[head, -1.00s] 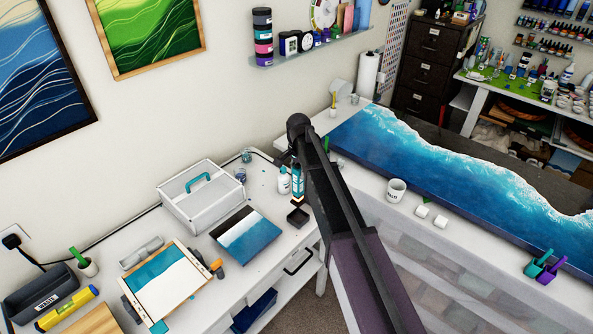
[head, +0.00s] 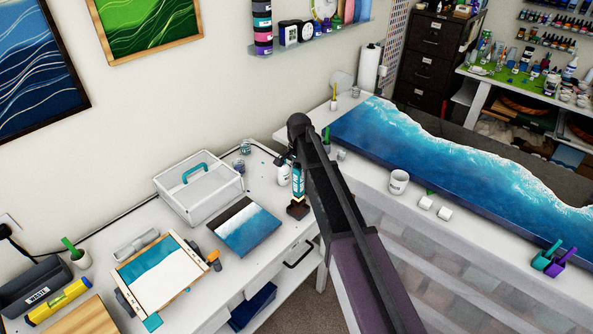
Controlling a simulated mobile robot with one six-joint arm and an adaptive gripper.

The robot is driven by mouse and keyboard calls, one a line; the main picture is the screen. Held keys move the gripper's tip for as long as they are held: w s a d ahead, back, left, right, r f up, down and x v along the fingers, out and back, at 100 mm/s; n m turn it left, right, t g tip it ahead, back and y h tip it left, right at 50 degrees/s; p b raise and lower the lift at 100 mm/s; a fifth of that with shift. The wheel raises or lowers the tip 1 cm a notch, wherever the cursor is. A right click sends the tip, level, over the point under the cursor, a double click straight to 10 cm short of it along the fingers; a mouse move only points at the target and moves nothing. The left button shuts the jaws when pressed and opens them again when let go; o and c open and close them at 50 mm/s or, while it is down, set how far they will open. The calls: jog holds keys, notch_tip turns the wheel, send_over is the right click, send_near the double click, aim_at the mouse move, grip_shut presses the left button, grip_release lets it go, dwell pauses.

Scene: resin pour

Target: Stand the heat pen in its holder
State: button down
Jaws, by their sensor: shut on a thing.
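The heat pen (head: 298,184), with a teal body and dark ends, hangs roughly upright below the end of my arm. My gripper (head: 293,160) is dark and shut on the upper part of the pen; its fingers are mostly hidden by the arm. The pen's lower end overlaps the holder in the picture. I cannot tell whether it is inside the holder or just above it.
A white bottle (head: 283,174) stands close to the left of the pen. A blue seascape panel (head: 243,227) and a clear case with a teal handle (head: 199,193) lie to the left. The long resin table (head: 376,200) with a white cup (head: 399,181) is to the right.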

aim_at(299, 179)
jog(key=shift+f+b, duration=1.9)
jog(key=shift+f, duration=0.2)
jog(key=shift+c, duration=0.9)
grip_release()
jog(key=shift+r, duration=0.1)
